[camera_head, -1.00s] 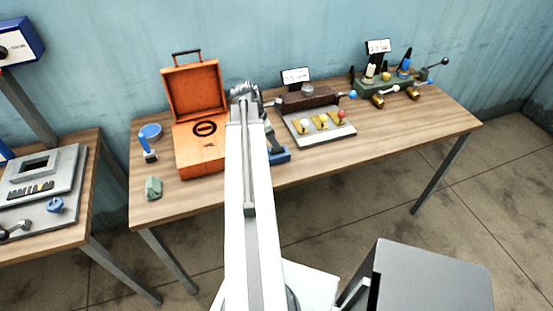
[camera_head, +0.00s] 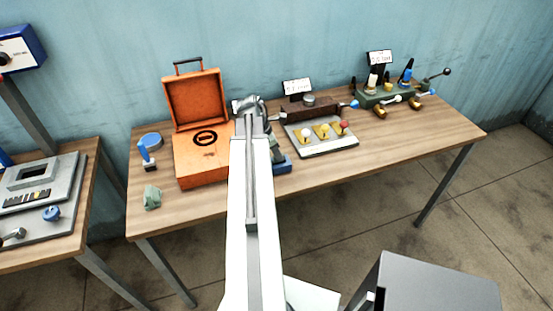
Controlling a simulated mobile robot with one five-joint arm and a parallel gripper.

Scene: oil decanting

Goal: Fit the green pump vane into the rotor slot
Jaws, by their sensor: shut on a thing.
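My gripper (camera_head: 264,118) is at the far end of my white arm, above the table just right of the orange case. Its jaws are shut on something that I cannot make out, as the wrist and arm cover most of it. I cannot pick out a green pump vane for certain. A small pale green block (camera_head: 152,197) lies at the table's front left, well apart from my gripper. I cannot make out a rotor slot. A blue-based dark piece (camera_head: 281,163) stands just right of my arm, partly hidden by it.
The open orange case (camera_head: 205,165) carries a black ring. A blue-handled tool (camera_head: 146,155) stands to its left. A grey plate with coloured knobs (camera_head: 322,148) and a green valve block (camera_head: 388,97) are to the right. The wooden table (camera_head: 410,140) is bare at front right.

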